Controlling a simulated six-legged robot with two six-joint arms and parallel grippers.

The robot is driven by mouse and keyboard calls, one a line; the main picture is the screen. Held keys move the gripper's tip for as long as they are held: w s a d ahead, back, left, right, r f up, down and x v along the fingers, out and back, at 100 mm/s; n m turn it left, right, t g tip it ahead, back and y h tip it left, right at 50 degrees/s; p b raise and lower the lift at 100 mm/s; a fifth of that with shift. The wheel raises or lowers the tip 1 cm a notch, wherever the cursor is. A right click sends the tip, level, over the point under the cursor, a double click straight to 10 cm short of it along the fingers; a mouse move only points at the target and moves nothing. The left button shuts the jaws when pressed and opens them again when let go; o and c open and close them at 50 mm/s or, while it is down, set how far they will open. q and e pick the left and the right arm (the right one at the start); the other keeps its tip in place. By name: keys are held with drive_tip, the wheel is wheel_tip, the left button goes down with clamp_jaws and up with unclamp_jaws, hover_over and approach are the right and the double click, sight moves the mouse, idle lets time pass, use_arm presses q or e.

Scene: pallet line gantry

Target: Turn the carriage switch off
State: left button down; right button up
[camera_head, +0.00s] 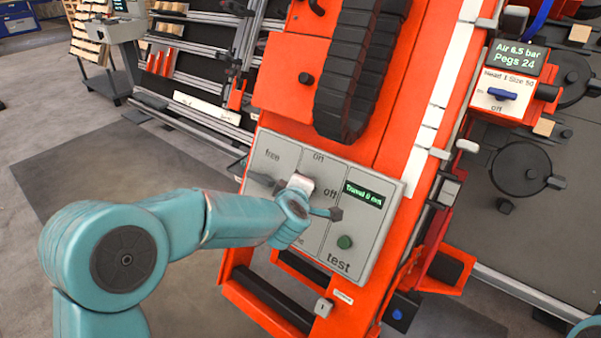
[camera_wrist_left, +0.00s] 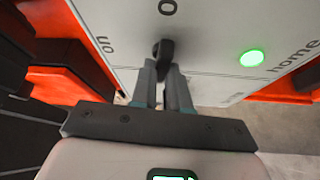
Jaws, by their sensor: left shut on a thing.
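The grey control panel (camera_head: 376,262) on the orange carriage bears "on" and "off" labels around the carriage switch. In the head view my left wrist covers the switch. In the left wrist view the switch is a dark lever (camera_wrist_left: 163,50) with its end showing between my fingers. "on" is at its left, and a cut-off label beginning with "o" is above it. I cannot tell which label it points to. My left gripper (camera_wrist_left: 164,78) is shut on the lever; it shows at the panel in the head view (camera_head: 300,200). My right gripper is out of view.
The same panel has a green display (camera_head: 363,194) reading "Travel", a green test button (camera_head: 344,242) and a lit green button (camera_wrist_left: 252,57) near "home". Another box with a blue switch (camera_head: 502,94) is at the right. Black cable chain (camera_head: 355,70) runs above the panel.

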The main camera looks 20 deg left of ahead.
use_arm(q)
drive_tip(key=shift+r+n+g+p, duration=0.1)
drive_tip(key=shift+n+g+p, duration=0.3)
drive_tip(key=shift+n+p, duration=0.5)
drive_tip(key=c, duration=1.1)
unclamp_jaws()
drive_tip(key=shift+s, duration=0.1)
drive_tip(key=p+v, duration=0.3)
drive_tip(key=v, duration=1.3)
drive_tip(key=shift+r, duration=0.1)
